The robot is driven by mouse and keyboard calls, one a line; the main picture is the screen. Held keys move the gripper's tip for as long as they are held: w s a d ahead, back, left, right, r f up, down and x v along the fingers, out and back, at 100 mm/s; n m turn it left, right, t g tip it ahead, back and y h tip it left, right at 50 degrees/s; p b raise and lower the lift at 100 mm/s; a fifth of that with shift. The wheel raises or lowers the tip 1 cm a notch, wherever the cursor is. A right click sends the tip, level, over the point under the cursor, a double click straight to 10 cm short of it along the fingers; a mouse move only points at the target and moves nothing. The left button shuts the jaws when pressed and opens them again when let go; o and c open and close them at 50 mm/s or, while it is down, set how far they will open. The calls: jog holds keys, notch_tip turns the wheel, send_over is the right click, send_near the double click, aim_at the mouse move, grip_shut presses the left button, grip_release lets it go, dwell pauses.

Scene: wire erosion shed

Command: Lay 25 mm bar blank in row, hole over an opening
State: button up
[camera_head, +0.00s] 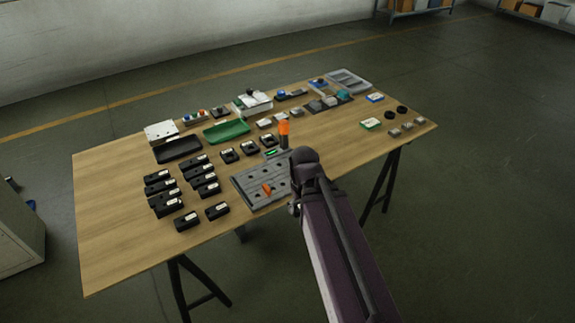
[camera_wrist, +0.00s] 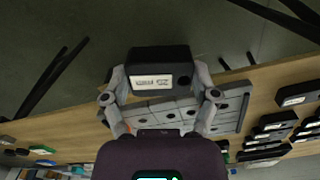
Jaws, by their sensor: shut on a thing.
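My gripper (camera_wrist: 160,78) is shut on a black bar blank (camera_wrist: 162,55) with a white label and a round dark hole near its right end in the wrist view. Its fingers grip the blank at both ends. The grey plate (camera_wrist: 231,104) with dark round openings lies beyond the blank, which covers part of it in that view. The blank appears above the table's front edge; its height cannot be told. In the head view the grey plate (camera_head: 250,183) lies at the table's front, with an orange piece (camera_head: 267,189) on it. My arm hides the gripper and blank there.
Several labelled black blocks (camera_head: 168,206) stand left of the plate. An orange-topped post (camera_head: 284,129) stands behind it. A black tray (camera_head: 178,149), a green tray (camera_head: 226,131) and a grey bin (camera_head: 349,80) lie farther back. The table's left end (camera_head: 110,215) is clear.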

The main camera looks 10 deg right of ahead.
aim_at(288, 182)
jog(key=w+n, duration=0.1)
jog(key=w, duration=0.4)
jog(key=w+r+n+p, duration=0.1)
jog(key=w, duration=0.4)
jog(key=w+r+n+p, duration=0.1)
jog(key=w, duration=0.5)
jog(key=shift+a+r, duration=0.1)
jog(key=shift+r, duration=0.15)
jog(key=shift+f, duration=0.2)
jog(key=shift+f+b, duration=2.45)
jog(key=shift+f, duration=0.05)
jog(key=shift+f+b, duration=0.25)
jog(key=shift+b, duration=0.05)
jog(key=o, duration=1.2)
jog(key=shift+r, duration=0.1)
jog(key=shift+r+p, duration=3.45)
jog(key=shift+p, duration=0.1)
